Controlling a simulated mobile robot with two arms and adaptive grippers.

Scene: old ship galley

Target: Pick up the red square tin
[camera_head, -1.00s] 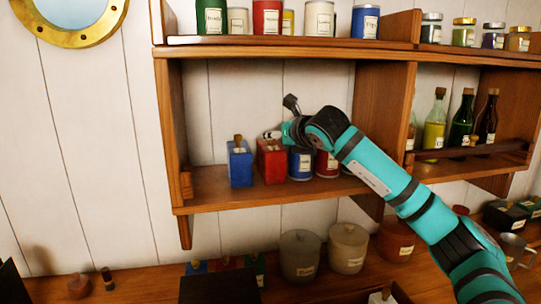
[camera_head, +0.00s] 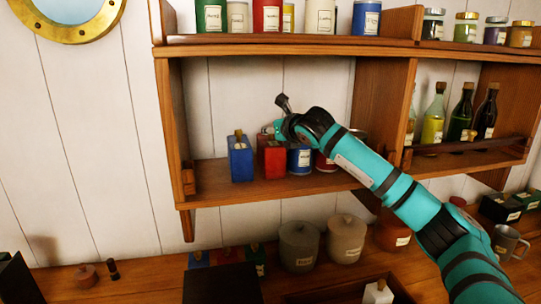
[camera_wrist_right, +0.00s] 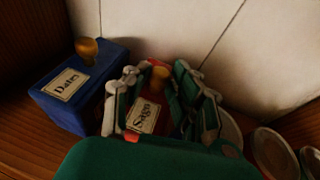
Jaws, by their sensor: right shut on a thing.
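The red square tin (camera_head: 272,160) stands on the middle shelf, between a blue square tin (camera_head: 241,160) and a round blue tin (camera_head: 300,160). In the right wrist view the red tin (camera_wrist_right: 146,117) has a label reading "Sago" and a tan knob. My right gripper (camera_wrist_right: 166,112) is shut on it, with a finger on each side of its upper part. In the head view my right gripper (camera_head: 274,133) hides the top of the tin. My left gripper is out of view.
The blue tin (camera_wrist_right: 75,95), labelled "Dates", is close to the left finger. A round red tin (camera_head: 325,162) stands to the right, under my arm. An upper shelf (camera_head: 290,40) with tins runs overhead. Bottles (camera_head: 433,120) stand in the right bay.

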